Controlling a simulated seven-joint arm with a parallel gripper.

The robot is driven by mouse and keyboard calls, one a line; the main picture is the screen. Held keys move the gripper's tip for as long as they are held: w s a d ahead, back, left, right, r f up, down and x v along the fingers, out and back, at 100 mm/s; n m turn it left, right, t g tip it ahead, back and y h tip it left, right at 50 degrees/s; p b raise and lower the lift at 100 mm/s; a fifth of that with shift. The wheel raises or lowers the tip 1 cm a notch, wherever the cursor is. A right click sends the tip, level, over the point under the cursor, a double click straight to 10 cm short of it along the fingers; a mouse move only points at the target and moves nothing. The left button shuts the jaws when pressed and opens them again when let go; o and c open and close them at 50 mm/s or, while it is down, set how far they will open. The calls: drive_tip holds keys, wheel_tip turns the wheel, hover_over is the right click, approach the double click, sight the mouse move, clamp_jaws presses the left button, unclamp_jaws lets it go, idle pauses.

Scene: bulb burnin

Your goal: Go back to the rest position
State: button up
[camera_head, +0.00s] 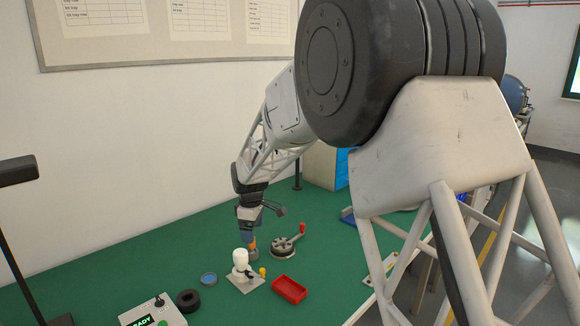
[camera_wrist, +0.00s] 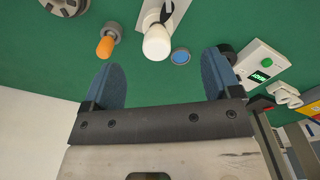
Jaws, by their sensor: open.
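My gripper (camera_head: 247,222) hangs low over the green bench at the end of my outstretched arm. In the wrist view its two blue fingers (camera_wrist: 162,75) are spread wide with nothing between them. Ahead of the fingers, an orange-topped piece (camera_wrist: 106,47) stands in a grey round base, apart from them. In the head view this orange piece (camera_head: 249,243) shows just below the gripper. A white rounded piece on a stand (camera_head: 240,262) is close by in front; in the wrist view the white piece (camera_wrist: 157,43) lies beyond the gap between the fingers.
A round dark fixture with a red-knobbed lever (camera_head: 283,247) and a red tray (camera_head: 289,290) are to the right. A blue disc (camera_head: 208,279), a black ring (camera_head: 188,300) and a control box reading READY (camera_head: 152,312) are in front. The bench's left side is clear.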

drive_tip(key=s+d+r+m+t, duration=0.1)
drive_tip(key=s+d+r+m, duration=0.3)
drive_tip(key=s+d+r, duration=0.5)
drive_tip(key=s+d+r+m, duration=0.4)
drive_tip(key=s+d, duration=0.8)
drive_tip(key=s, duration=0.1)
drive_tip(key=s+d+f+m, duration=0.1)
drive_tip(key=s+d+m, duration=0.3)
drive_tip(key=s, duration=0.8)
drive_tip(key=s+d+m+t, duration=0.1)
drive_tip(key=s+d+m, duration=0.3)
drive_tip(key=s, duration=0.8)
drive_tip(key=shift+s+d+f, duration=0.15)
drive_tip(key=shift+d+f, duration=0.25)
drive_tip(key=shift+d, duration=0.75)
